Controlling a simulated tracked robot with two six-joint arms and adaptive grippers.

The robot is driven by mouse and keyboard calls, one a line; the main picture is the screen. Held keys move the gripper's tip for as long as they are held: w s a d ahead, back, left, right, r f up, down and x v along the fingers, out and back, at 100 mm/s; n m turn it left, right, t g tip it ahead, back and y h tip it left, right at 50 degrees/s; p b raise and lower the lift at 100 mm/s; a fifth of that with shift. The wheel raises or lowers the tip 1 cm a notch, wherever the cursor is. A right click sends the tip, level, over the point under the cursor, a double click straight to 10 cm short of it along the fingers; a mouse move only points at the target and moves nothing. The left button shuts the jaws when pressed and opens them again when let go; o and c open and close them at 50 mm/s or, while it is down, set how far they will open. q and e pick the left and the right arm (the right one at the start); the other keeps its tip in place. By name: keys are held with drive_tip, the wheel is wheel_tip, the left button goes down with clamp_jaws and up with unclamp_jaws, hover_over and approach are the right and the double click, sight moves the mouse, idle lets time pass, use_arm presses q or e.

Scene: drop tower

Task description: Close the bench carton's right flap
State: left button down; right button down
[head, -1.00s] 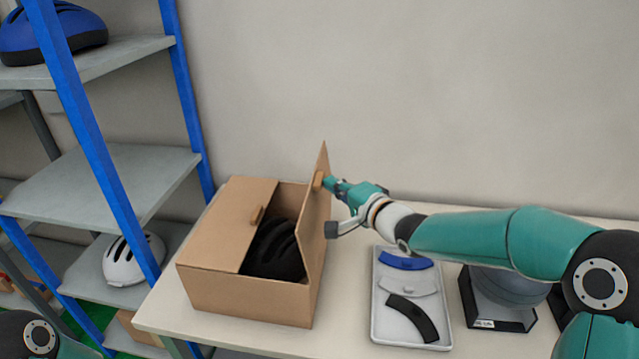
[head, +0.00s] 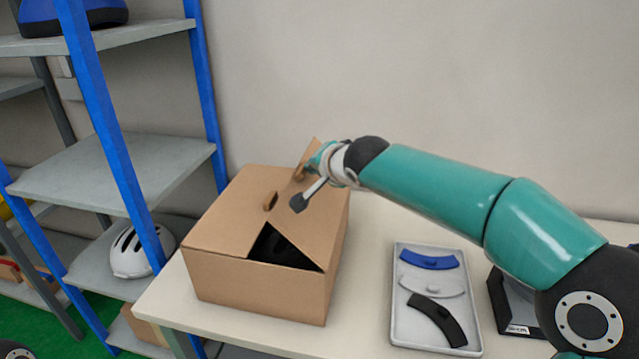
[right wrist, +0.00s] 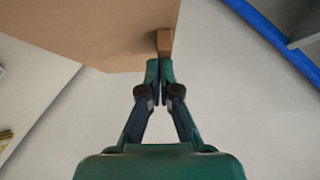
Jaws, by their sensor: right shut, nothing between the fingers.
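The bench carton (head: 235,285) stands on the bench with its left flap (head: 228,215) lying shut. Its right flap (head: 318,220) leans inward, partly down, with its far corner still raised. A triangular gap at the front shows a black helmet (head: 281,250) inside. My right gripper (head: 313,162) is at the right flap's raised edge, by its small brown tab (head: 299,173). In the right wrist view, the shut fingertips (right wrist: 160,66) are at the tab (right wrist: 165,42), with nothing between them; whether they touch it is unclear.
A grey tray (head: 400,335) with blue, white and black curved pieces lies right of the carton. A dark stand (head: 508,312) is partly hidden behind my right arm. A blue-framed shelf rack (head: 100,140) with helmets stands at the left.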

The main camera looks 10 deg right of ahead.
sight(299, 172)
drive_tip(key=a, duration=0.1)
drive_tip(key=a+f+g+h, duration=0.1)
drive_tip(key=w+a+n, duration=0.1)
drive_tip(key=shift+f+h, duration=0.15)
drive_tip(key=shift+h, duration=0.15)
drive_tip(key=shift+w+a+f+n+g+h+p, duration=0.2)
drive_tip(key=shift+w+a+f+n+g+h, duration=0.15)
drive_tip(key=shift+a+f+h, duration=0.6)
drive_tip(key=shift+w+a+f+n+g+h+p, duration=0.15)
drive_tip(key=shift+w+a+f+n+g+h, duration=0.25)
drive_tip(key=shift+f, duration=0.9)
drive_tip(key=shift+w+a+f+n+g+h+p, duration=0.2)
drive_tip(key=shift+a+f+n+g+h, duration=0.45)
drive_tip(key=shift+f, duration=0.5)
drive_tip(key=shift+a, duration=0.1)
drive_tip(key=shift+s+f, duration=0.1)
drive_tip(key=shift+f, duration=0.05)
